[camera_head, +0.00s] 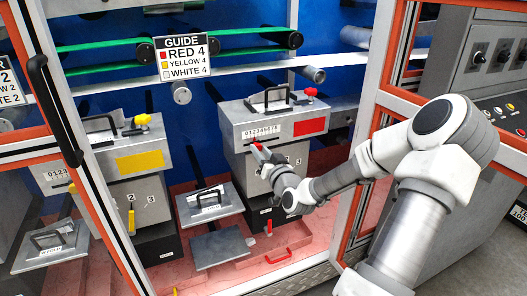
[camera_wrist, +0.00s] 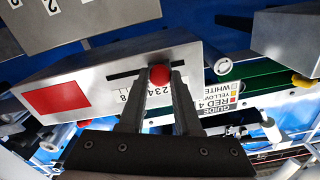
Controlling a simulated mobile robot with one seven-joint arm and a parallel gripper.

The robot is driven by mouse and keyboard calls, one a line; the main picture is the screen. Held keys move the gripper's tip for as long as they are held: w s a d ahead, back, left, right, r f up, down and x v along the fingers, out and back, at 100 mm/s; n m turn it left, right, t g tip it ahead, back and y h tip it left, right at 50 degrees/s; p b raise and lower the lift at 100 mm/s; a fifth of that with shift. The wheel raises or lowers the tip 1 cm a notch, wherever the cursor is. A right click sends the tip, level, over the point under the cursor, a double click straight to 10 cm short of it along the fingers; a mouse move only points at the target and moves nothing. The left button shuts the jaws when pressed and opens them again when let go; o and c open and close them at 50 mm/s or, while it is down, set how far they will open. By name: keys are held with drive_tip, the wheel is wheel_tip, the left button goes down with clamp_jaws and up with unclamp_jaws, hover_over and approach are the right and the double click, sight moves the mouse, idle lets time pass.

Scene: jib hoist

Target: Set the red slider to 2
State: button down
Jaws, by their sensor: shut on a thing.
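The red box (camera_head: 240,122) is a grey metal housing with a red label (camera_head: 310,126) and a number scale (camera_head: 263,132) on its front. In the wrist view the box (camera_wrist: 100,72) appears upside down, with the red slider's round knob (camera_wrist: 159,76) at a dark slot (camera_wrist: 125,76). My gripper (camera_wrist: 160,88) is shut on this knob, one finger on each side. In the head view my gripper (camera_head: 262,152) is at the box's front, below the scale. The fingers cover part of the scale, so I cannot tell the slider's number.
A guide sign (camera_head: 182,56) reads RED 4, YELLOW 4, WHITE 4. A yellow-labelled box (camera_head: 112,160) stands to the left. An orange-edged frame post (camera_head: 372,100) stands close to my arm on the right. Flat handled plates (camera_head: 210,204) lie below.

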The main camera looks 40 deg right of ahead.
drive_tip(key=c, duration=0.6)
unclamp_jaws()
drive_tip(key=p+v, duration=0.8)
drive_tip(key=v, duration=0.4)
drive_tip(key=shift+s+d+r, duration=0.2)
drive_tip(key=shift+s+r, duration=0.2)
drive_tip(key=shift+r, duration=0.1)
drive_tip(key=s+p, duration=0.1)
drive_tip(key=s+a+p, duration=0.1)
drive_tip(key=s+p, duration=0.1)
drive_tip(key=s+f+p, duration=0.1)
drive_tip(key=shift+s+a+p, duration=0.25)
drive_tip(key=shift+a+p, duration=0.1)
drive_tip(key=shift+a, duration=0.05)
